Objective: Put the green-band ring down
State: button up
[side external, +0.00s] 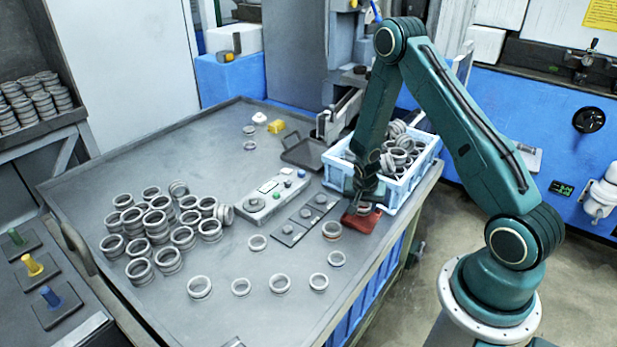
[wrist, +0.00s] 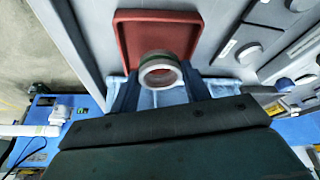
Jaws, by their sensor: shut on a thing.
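My gripper (wrist: 160,85) is shut on a metal ring (wrist: 160,73), with one finger on each side of it. A dark greenish band shows along the ring's far side. A small red tray (wrist: 128,35) lies just beyond and below the ring in the wrist view. In the side view my gripper (side external: 364,199) points down over the red tray (side external: 369,222) on the table's right side. The held ring is mostly hidden there, and I cannot tell whether it touches the tray.
A blue crate (side external: 405,190) of rings stands right beside the tray. A grey control box (side external: 272,198) and a dark strip with round knobs (side external: 305,215) lie to the left. Several loose rings lie in front; a large ring pile (side external: 160,225) is further left.

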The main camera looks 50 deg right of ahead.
aim_at(361, 220)
jog(key=shift+f, duration=1.5)
jog(key=shift+f, duration=0.1)
jog(key=o, duration=0.8)
jog(key=shift+v, duration=6.1)
